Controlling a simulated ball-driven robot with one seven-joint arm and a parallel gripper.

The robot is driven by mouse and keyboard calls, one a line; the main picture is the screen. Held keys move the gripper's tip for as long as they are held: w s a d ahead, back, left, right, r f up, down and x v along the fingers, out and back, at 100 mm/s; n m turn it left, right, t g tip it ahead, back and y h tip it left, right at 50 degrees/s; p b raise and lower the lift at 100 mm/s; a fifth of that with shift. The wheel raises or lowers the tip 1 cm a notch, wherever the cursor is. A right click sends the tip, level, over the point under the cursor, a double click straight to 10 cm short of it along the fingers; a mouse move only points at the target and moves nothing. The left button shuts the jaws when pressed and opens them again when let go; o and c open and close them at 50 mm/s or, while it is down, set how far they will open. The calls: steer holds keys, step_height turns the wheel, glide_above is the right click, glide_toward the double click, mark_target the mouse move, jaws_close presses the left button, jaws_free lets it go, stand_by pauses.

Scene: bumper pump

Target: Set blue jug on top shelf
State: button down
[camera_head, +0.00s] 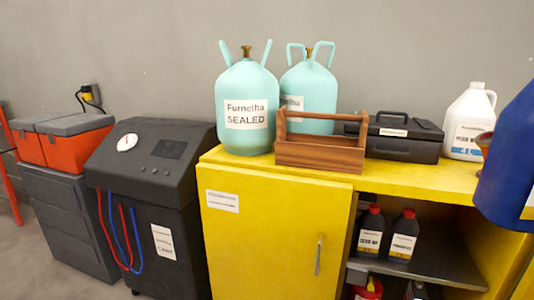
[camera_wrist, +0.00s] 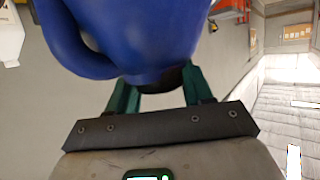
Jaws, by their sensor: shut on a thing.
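The blue jug (camera_head: 510,160) is at the right edge of the head view, raised beside the yellow cabinet's right end and partly cut off by the frame.
The cabinet top bears two turquoise cylinders (camera_head: 247,108), a wooden tool carrier (camera_head: 318,155), a black case (camera_head: 402,140) and a white jug (camera_head: 468,125). The cabinet's left door (camera_head: 270,240) is shut. A lower level holds more containers. A dark machine (camera_head: 150,180) stands left.

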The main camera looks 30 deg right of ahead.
steer(key=w+d+f, duration=0.4)
steer(key=w+f, duration=0.4)
steer(key=w+d+f, duration=0.4)
steer(key=w+f, duration=0.3)
steer(key=f, duration=0.1)
steer(key=w+a+f+m+h, duration=0.1)
steer(key=w+a+f, duration=0.1)
steer(key=w+f, duration=0.35)
steer(key=w+a+f, duration=0.1)
steer(key=w+f, duration=0.1)
steer(key=f, duration=0.7)
steer(key=w+a+f+m+h, duration=0.1)
steer(key=w+a+f, duration=0.15)
steer(key=f, duration=0.55)
steer(key=w+a+f, duration=0.2)
steer(key=a+f, duration=1.3)
steer(key=f, duration=0.5)
steer(key=s+a+f+n+y, duration=0.1)
steer(key=s+a+f, duration=0.2)
steer(key=a+f, duration=0.3)
steer(key=s+a+f+n+y, duration=0.1)
steer(key=s+a+f, duration=0.3)
steer(key=a, duration=1.1)
step_height(320, 180, down, 3)
steer(key=shift+s+r, duration=0.2)
steer(key=shift+s, duration=0.1)
steer(key=shift+a, duration=0.1)
